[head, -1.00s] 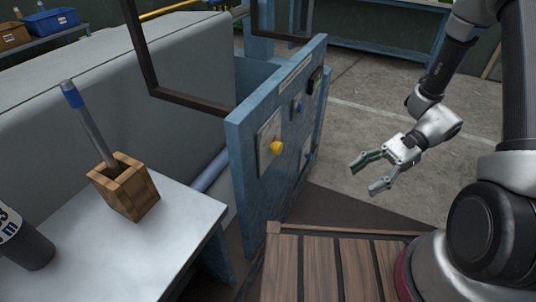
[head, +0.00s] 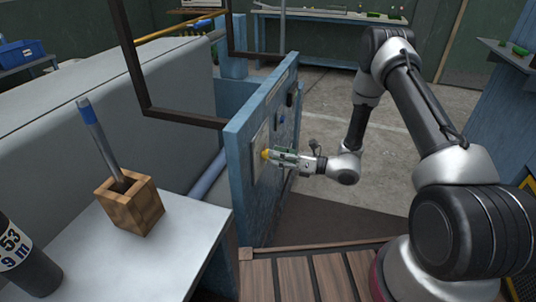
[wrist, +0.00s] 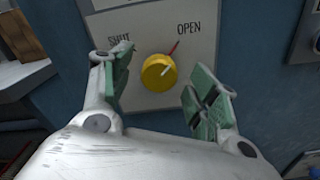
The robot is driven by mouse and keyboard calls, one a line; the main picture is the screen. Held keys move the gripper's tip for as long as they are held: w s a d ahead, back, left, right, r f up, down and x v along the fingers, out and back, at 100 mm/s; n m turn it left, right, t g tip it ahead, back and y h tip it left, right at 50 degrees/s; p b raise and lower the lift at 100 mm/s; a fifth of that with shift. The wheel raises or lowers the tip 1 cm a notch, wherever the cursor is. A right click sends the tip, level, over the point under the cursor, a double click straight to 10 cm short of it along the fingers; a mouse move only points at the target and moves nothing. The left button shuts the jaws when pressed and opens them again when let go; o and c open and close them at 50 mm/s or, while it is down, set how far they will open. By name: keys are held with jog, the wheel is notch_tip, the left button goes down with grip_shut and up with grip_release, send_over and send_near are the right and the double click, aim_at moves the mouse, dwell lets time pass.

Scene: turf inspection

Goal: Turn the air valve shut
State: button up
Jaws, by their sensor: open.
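The air valve is a yellow round knob (wrist: 159,73) on a pale plate (wrist: 142,27) marked SHUT at left and OPEN at right. A white mark on the knob and a red line on the plate point up and right, toward OPEN. In the head view the knob (head: 265,154) shows at the fingertips, on the blue panel (head: 242,190). My gripper (wrist: 160,95) is open, with one green-padded finger on each side of the knob in the wrist view. The fingers look apart from the knob. I cannot tell the exact depth between them.
A wooden block holder (head: 130,207) with a blue-tipped rod stands on the white table (head: 185,235) at left. A dark bottle (head: 25,262) is beside it. A dark frame (head: 185,118) rises behind the panel. Open floor (head: 330,190) lies right of the panel.

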jog(key=shift+x, duration=1.5)
jog(key=c, duration=1)
